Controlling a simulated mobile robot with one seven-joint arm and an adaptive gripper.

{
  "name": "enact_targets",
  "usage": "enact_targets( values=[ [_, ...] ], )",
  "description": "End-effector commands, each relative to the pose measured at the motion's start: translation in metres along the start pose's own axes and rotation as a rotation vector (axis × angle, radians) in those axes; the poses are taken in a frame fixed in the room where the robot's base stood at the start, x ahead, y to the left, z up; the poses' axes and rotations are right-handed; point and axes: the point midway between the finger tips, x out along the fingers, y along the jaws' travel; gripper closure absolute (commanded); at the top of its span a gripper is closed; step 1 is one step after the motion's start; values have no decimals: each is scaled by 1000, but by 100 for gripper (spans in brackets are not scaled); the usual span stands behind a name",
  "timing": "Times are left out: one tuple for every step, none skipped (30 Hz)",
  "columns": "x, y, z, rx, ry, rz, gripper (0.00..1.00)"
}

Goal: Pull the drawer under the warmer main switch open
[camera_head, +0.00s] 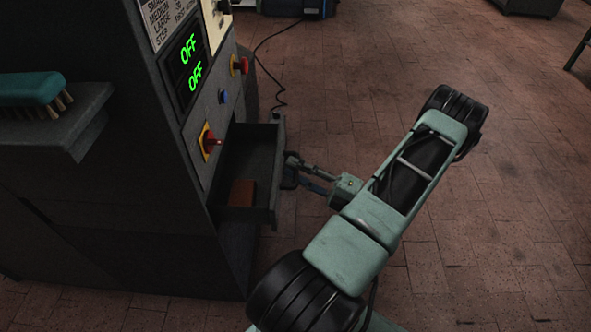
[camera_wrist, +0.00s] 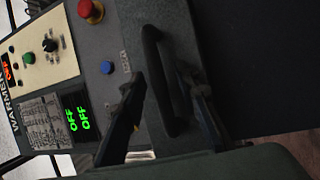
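The drawer (camera_head: 265,187) stands pulled out from the dark cabinet, below the panel with the red switch on a yellow plate (camera_head: 209,142). A brown block (camera_head: 242,193) lies inside it. The drawer's black handle (camera_wrist: 157,80) is on its front face in the wrist view. My gripper (camera_head: 290,171) is at the drawer front. In the wrist view its two fingers (camera_wrist: 162,72) stand apart on either side of the handle. Whether either finger touches the handle is unclear.
Green OFF displays (camera_head: 190,62), a blue button (camera_head: 224,97) and a red button (camera_head: 240,65) sit on the panel above the drawer. A brush (camera_head: 32,92) lies on a shelf (camera_head: 75,140) at left. The brick floor (camera_head: 500,190) at right is clear.

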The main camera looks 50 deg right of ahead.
Motion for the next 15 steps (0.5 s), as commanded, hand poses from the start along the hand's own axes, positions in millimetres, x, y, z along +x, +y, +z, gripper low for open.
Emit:
enact_targets(
  values=[
    [0,0,0,0,0,0,71],
    [0,0,0,0,0,0,71],
    [-1,0,0,0,0,0,71],
    [-2,0,0,0,0,0,71],
    [-4,0,0,0,-1,0,71],
    [-7,0,0,0,-1,-1,71],
    [-11,0,0,0,-2,-1,71],
    [-15,-1,1,-1,-3,-2,71],
    [-22,-1,1,-1,-4,-2,71],
    [-28,0,1,-2,-3,-1,71],
    [-34,0,0,-1,-3,-2,71],
    [-43,-1,1,-2,-5,-2,71],
    [-50,0,1,-2,-4,-2,71],
    [-56,-1,1,-1,-3,-2,71],
    [-65,-1,0,0,-4,-2,71]
  ],
)
